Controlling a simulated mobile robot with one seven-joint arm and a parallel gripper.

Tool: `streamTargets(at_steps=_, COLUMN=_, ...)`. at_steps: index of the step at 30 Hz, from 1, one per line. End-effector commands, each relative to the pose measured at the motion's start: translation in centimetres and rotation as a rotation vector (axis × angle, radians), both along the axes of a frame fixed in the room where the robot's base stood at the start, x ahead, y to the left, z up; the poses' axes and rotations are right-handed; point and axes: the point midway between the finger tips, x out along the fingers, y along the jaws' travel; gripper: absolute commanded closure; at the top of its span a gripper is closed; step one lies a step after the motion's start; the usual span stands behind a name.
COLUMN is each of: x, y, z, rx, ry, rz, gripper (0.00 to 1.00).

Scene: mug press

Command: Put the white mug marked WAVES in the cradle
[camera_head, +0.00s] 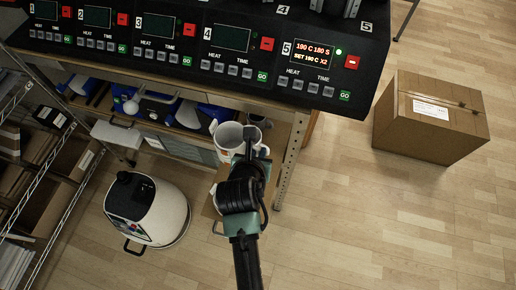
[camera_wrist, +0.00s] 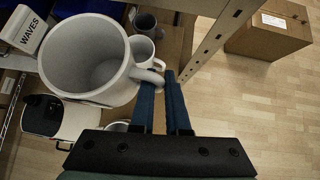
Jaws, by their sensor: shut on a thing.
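A white mug (camera_wrist: 88,60) fills the left of the wrist view, its open mouth facing the camera; it also shows in the head view (camera_head: 228,135). My gripper (camera_wrist: 161,82) is shut on this mug's handle, at the mug's right side. My gripper also shows in the head view (camera_head: 250,138), in front of the control console. No lettering is readable on the held mug. The word WAVES stands on a white block-like sign (camera_wrist: 26,30) left of it in the wrist view. I cannot make out a cradle in either view.
A black console (camera_head: 215,45) with several numbered panels spans the top; panel 5 is lit. Other mugs (camera_wrist: 146,50) sit below, beyond the held one. A shelf post (camera_head: 291,160) stands right of my gripper. A cardboard box (camera_head: 430,118) stands on open floor; a white rounded appliance (camera_head: 150,210) stands left.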

Motion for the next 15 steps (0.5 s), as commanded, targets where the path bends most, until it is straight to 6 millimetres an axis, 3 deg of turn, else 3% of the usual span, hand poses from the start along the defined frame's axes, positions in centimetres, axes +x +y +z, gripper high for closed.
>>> streamTargets(at_steps=1, x=0.0, y=0.0, z=1.6, rx=0.001, ry=-0.003, rz=0.000, gripper=1.00)
streamTargets(at_steps=15, x=-0.2, y=0.1, z=7.7, rx=0.001, ry=-0.003, rz=-0.001, gripper=1.00)
